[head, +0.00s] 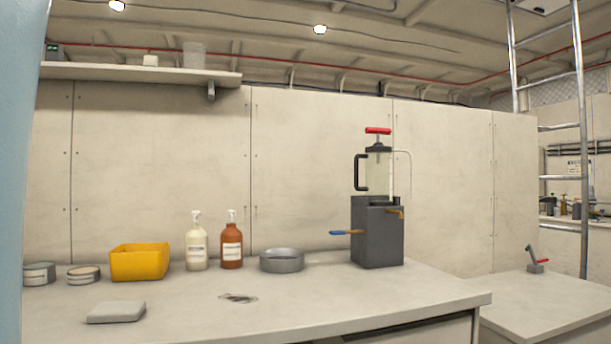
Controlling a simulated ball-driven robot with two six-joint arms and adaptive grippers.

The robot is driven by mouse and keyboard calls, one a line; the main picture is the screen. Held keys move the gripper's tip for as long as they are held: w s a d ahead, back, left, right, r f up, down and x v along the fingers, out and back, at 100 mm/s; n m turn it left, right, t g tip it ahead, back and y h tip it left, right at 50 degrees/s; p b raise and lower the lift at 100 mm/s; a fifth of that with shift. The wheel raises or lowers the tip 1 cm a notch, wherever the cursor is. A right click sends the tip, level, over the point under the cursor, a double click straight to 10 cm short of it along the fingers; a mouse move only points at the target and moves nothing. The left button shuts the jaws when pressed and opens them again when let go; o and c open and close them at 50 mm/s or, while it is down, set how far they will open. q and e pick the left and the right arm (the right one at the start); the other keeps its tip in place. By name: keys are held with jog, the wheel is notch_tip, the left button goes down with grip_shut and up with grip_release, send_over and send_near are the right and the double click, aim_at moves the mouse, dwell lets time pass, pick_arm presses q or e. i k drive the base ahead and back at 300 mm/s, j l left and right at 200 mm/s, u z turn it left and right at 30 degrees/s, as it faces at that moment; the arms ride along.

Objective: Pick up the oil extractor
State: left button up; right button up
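The oil extractor (378,172) looks to be the clear cylinder with a black side handle, a red T-shaped top handle and a thin tube on its right. It stands upright on or in a dark grey box-shaped block (378,238) towards the right part of the counter (330,290). I cannot tell whether it sits in the block or on top of it. Neither of my grippers shows in the head view.
A blue-handled tool (346,232) juts left from the block. Left of it are a grey round dish (282,261), two pump bottles (232,245), a yellow bin (139,262) and tins. A grey slab (117,312) lies in front. A ladder (582,150) stands right.

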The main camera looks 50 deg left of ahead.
aim_at(378, 158)
jog(key=u, duration=1.3)
jog(key=i+l+u, duration=0.15)
jog(key=i, duration=0.05)
